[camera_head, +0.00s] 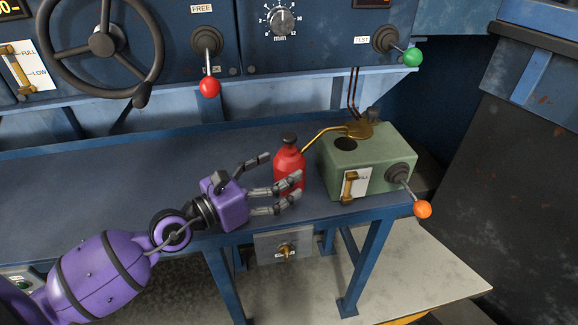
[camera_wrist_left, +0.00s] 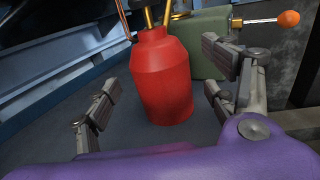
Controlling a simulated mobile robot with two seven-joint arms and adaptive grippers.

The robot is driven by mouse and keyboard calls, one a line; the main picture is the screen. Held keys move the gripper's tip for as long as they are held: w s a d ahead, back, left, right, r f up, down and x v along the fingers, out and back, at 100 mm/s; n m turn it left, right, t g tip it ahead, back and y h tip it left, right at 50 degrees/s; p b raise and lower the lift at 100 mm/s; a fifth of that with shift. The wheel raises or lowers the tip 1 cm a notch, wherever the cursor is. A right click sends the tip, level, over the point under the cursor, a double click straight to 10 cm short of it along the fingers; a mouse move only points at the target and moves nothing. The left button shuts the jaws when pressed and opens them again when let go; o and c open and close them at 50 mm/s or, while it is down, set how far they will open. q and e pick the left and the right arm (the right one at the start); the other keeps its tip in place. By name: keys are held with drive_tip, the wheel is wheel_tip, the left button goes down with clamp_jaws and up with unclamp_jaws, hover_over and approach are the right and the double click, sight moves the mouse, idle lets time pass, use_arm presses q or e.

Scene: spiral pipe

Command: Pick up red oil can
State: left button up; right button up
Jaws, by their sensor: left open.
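The red oil can (camera_head: 288,167) stands upright on the blue bench, with a dark cap on top. My left gripper (camera_head: 277,183) is purple with grey fingers. It is open, with its fingers reaching to the can from the left and front, and two of them cover part of the can's lower body. In the left wrist view the can (camera_wrist_left: 162,80) stands between the spread fingers (camera_wrist_left: 160,103), with a visible gap on both sides. My right gripper is not in view.
A green box (camera_head: 340,181) with a brass spout and an orange-knobbed lever (camera_head: 422,209) stands just right of the can. The blue bench top (camera_head: 90,185) is clear to the left. A panel with a handwheel (camera_head: 103,42) and a red-knobbed lever (camera_head: 209,87) rises behind.

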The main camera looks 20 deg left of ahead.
sight(288, 166)
use_arm(q)
drive_tip(key=x, duration=0.2)
drive_tip(key=shift+w+d+r+p, duration=0.2)
drive_tip(key=shift+w+r+p, duration=0.05)
drive_tip(key=shift+r+p, duration=0.05)
drive_tip(key=shift+w+d+f, duration=0.15)
drive_tip(key=shift+w+f, duration=0.1)
drive_tip(key=shift+w, duration=0.05)
drive_tip(key=shift+r, duration=0.1)
drive_tip(key=c, duration=1.6)
